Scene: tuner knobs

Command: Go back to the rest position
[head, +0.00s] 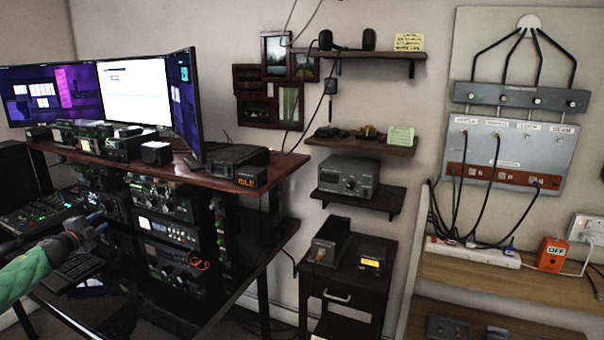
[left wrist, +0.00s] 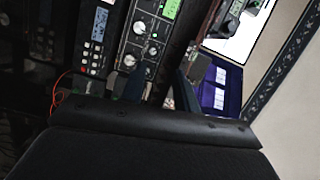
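My left gripper (head: 97,223) comes in from the left edge of the head view on a green arm. It is in front of the radio stack, over the dark desk. In the left wrist view its two dark fingers (left wrist: 160,90) stand apart with nothing seen between them, so it is open and empty. Behind the fingers is a radio unit (left wrist: 145,38) with round light knobs and a green display. The stacked radios (head: 165,230) also show in the head view, just right of the gripper. My right gripper is not in view.
A mixer (head: 40,211) and a keyboard (head: 75,268) lie near the gripper. A wooden shelf (head: 215,178) bearing monitors (head: 133,93) overhangs the radios. A dark cabinet (head: 345,285) stands right of the desk. The desk's front surface (head: 180,318) looks clear.

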